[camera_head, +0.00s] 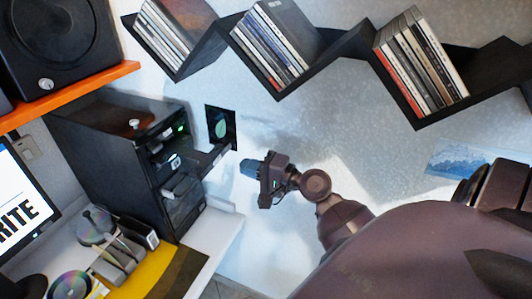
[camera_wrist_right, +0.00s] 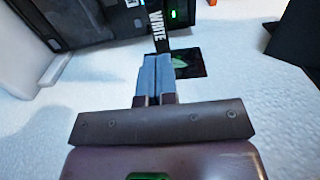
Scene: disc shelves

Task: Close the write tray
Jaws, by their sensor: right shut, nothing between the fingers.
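The black disc tower (camera_head: 125,160) stands on the desk at the left, with a green light on its front. Its write tray (camera_head: 207,160) sticks out from the upper front toward the right. In the right wrist view the tray's edge (camera_wrist_right: 157,27) shows the word WRITE. My right gripper (camera_head: 247,167) is shut and empty, with blue fingertips pointing at the tray's outer end. In the wrist view its fingertips (camera_wrist_right: 155,62) are just short of the tray's label; I cannot tell whether they touch. My left gripper is not in view.
Zigzag shelves (camera_head: 350,50) with disc cases run along the wall above. An orange shelf (camera_head: 70,95) holds a speaker (camera_head: 55,40). Discs (camera_head: 95,225) and a stand lie on the desk. A small dark picture (camera_head: 221,121) hangs behind the tray. Floor right of the desk is open.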

